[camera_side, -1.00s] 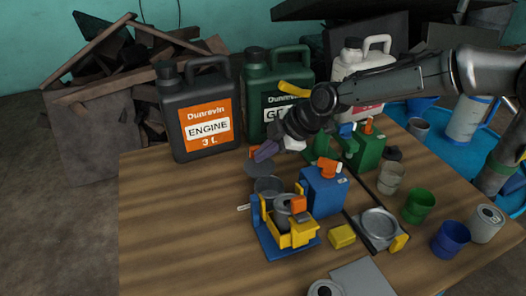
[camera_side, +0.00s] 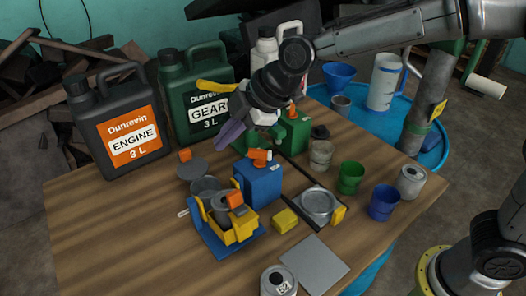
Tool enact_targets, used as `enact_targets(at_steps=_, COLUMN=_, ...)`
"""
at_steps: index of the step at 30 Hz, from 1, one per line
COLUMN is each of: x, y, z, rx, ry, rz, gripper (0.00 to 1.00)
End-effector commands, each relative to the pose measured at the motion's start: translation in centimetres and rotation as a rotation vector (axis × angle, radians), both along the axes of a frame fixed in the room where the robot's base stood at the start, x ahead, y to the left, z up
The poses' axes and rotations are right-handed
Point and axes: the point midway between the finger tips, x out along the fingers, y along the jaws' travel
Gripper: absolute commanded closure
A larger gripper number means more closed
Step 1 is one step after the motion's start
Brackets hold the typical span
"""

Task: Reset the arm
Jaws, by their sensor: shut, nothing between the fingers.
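My gripper (camera_side: 228,134) hangs over the back middle of the table, its purple fingers shut and pointing down to the left. It looks empty. It is in front of the green gear oil canister (camera_side: 195,97) and above the blue can with an orange spout (camera_side: 259,184). My arm comes in from the upper right. The fingertips appear to be in the air, apart from the things below. A green can (camera_side: 293,135) is partly hidden behind my wrist.
A black engine oil canister (camera_side: 118,128) stands at back left. Cups, including a green one (camera_side: 350,178) and a blue one (camera_side: 384,202), stand at right. The table's front left is clear.

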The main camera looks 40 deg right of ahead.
Motion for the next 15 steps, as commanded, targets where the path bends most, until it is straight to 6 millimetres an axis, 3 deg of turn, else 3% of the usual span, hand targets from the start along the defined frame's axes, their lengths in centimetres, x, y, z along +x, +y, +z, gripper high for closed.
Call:
enact_targets(at_steps=2, x=0.4, y=-0.7, z=0.5, rx=0.004, ry=-0.008, rz=-0.016, gripper=1.00)
enact_targets(at_steps=5, x=0.8, y=-2.7, z=3.2, rx=0.026, ry=-0.055, rz=-0.054, gripper=1.00)
enact_targets(at_steps=8, x=-0.1, y=-6.8, z=7.0, rx=0.045, ry=-0.119, rz=-0.120, gripper=1.00)
enact_targets(at_steps=12, x=-4.7, y=-13.6, z=10.2, rx=0.074, ry=-0.136, rz=-0.275, gripper=1.00)
enact_targets(at_steps=15, x=-9.2, y=-17.7, z=10.7, rx=0.114, ry=-0.108, rz=-0.425, gripper=1.00)
